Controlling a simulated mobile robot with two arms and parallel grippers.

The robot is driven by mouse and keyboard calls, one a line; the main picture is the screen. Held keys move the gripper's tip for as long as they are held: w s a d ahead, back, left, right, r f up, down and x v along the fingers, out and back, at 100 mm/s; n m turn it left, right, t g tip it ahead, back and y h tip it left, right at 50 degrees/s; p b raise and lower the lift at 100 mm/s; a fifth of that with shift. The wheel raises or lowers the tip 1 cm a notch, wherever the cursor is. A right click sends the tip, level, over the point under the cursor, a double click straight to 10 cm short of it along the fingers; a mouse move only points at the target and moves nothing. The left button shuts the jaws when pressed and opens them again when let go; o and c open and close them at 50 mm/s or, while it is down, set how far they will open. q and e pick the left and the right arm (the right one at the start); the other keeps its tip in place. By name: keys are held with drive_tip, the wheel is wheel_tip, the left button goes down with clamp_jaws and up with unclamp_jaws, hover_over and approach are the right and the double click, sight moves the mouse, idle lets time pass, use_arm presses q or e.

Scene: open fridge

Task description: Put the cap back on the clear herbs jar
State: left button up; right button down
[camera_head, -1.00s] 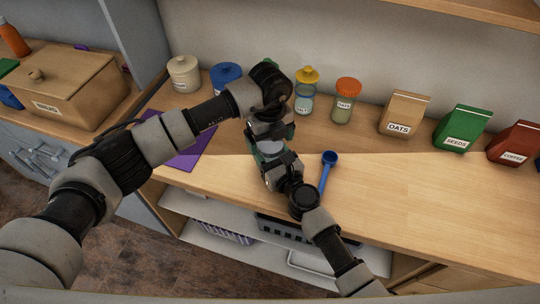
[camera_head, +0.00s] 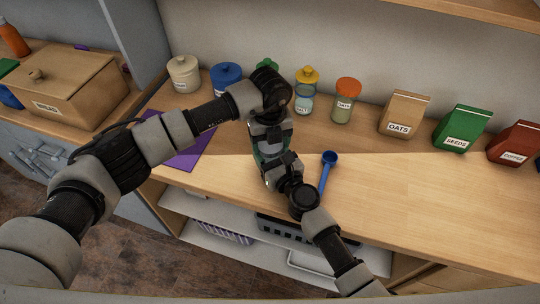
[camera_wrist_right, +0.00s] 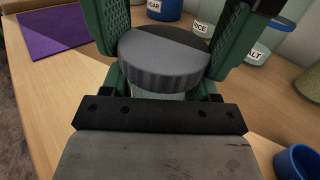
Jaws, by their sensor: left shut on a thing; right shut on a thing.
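A grey ribbed cap (camera_wrist_right: 165,62) sits level between the green fingers of my left gripper (camera_head: 269,140), which comes down from above and is shut on it. A clear jar (camera_wrist_right: 158,96) shows as a thin strip directly under the cap in the right wrist view. My right gripper (camera_head: 271,157) is shut around the jar, with its fingers low on both sides. The cap is over the jar's mouth; whether it touches the rim or is seated cannot be told. Most of the jar and any label are hidden by the grippers.
A blue scoop (camera_head: 326,171) lies close right of the grippers. A purple mat (camera_head: 190,148) lies left. Behind stand a blue-lidded jar (camera_head: 226,76), a yellow-lidded salt jar (camera_head: 305,98) and an orange-lidded jar (camera_head: 344,102). The counter's front right is clear.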

use_arm(q)
drive_tip(key=shift+m, duration=0.5)
drive_tip(key=o, duration=1)
drive_tip(key=shift+r, duration=0.1)
drive_tip(key=shift+r, duration=2.2)
drive_tip(key=shift+c, duration=0.4)
